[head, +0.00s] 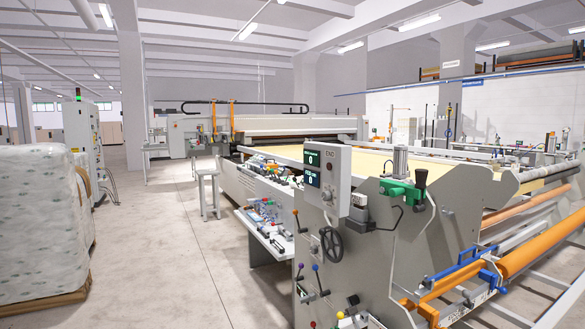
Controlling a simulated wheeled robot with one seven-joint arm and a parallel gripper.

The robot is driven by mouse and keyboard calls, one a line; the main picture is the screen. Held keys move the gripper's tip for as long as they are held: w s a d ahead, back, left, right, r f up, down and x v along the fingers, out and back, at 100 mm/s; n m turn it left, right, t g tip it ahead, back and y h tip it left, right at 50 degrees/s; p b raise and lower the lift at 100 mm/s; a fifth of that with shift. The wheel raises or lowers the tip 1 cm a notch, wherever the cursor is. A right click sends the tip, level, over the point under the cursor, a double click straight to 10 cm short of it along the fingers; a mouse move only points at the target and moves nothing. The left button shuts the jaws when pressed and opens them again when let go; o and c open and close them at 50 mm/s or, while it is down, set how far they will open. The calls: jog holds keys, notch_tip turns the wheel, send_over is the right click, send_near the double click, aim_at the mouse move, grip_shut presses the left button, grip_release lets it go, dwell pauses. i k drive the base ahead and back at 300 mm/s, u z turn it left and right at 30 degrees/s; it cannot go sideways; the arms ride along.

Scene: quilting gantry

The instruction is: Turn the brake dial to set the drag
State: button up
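I cannot make out a part clearly marked as the brake dial. The grey machine end plate (420,245) stands close in front, right of centre. A black spoked handwheel (331,246) is on its left face, below a grey control box (336,181) with two dark screens showing green digits. Small knobs on the box are too small to read. Ball-topped levers (318,281) stand lower down, near the bottom edge. A green clamp-like part with a dark handle (420,182) sits on top of the plate. My gripper is not in view.
A wrapped pallet load (42,225) stands at the left. The concrete floor (165,255) between it and the machine is clear. A side shelf (265,228) with small parts juts out left of the end plate. Orange rollers (540,245) and blue brackets project at the right.

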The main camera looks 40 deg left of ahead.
aim_at(327, 196)
jog(key=k, duration=0.5)
jog(key=u, duration=1.3)
jog(key=i, duration=1)
jog(key=k, duration=1.15)
jog(key=u, duration=0.4)
jog(key=i, duration=1.1)
jog(key=z, duration=0.2)
